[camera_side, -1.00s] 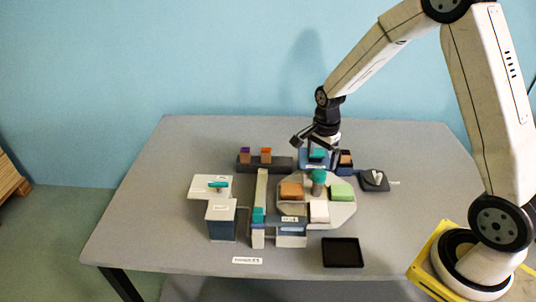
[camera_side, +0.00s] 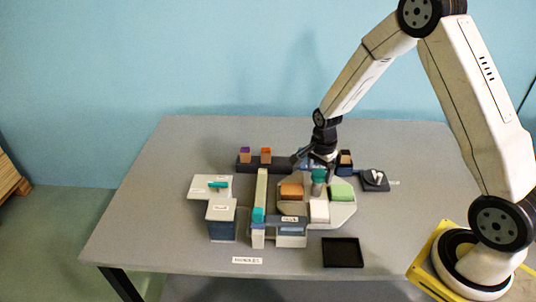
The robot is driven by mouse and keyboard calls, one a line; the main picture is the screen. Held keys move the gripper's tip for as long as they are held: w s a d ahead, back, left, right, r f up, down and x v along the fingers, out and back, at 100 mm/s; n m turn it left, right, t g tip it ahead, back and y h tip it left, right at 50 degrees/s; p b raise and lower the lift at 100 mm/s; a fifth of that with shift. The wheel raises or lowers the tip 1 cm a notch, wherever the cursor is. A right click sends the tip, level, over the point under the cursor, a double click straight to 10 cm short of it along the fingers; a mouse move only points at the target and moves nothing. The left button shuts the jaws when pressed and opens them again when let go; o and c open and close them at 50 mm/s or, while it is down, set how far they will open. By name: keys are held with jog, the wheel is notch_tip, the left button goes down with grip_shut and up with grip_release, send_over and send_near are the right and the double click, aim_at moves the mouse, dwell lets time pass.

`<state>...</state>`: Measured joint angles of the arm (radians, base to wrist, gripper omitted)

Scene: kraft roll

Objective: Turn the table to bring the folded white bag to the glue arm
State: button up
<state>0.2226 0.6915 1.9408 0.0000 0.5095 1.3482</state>
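The turntable (camera_side: 340,216) is a light grey many-sided plate right of the table's middle. It carries a white block (camera_side: 319,211), which may be the folded white bag, at its front. An orange-brown block (camera_side: 291,191) lies at its left and a green one (camera_side: 342,191) at its right. A teal-topped post (camera_side: 319,176) stands near its middle. My gripper (camera_side: 318,168) points down just behind and above this post, at the turntable's back edge. Its fingertips are small and dark, so I cannot tell whether they are open or touch anything. I cannot tell for sure which part is the glue arm.
A pale beam with a teal end (camera_side: 261,190) stands left of the turntable. A dark rack (camera_side: 246,164) stands behind. A black tray (camera_side: 342,252) lies in front, and a dark device (camera_side: 374,180) at right.

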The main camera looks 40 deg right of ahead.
grip_shut()
jog(key=shift+m, duration=9)
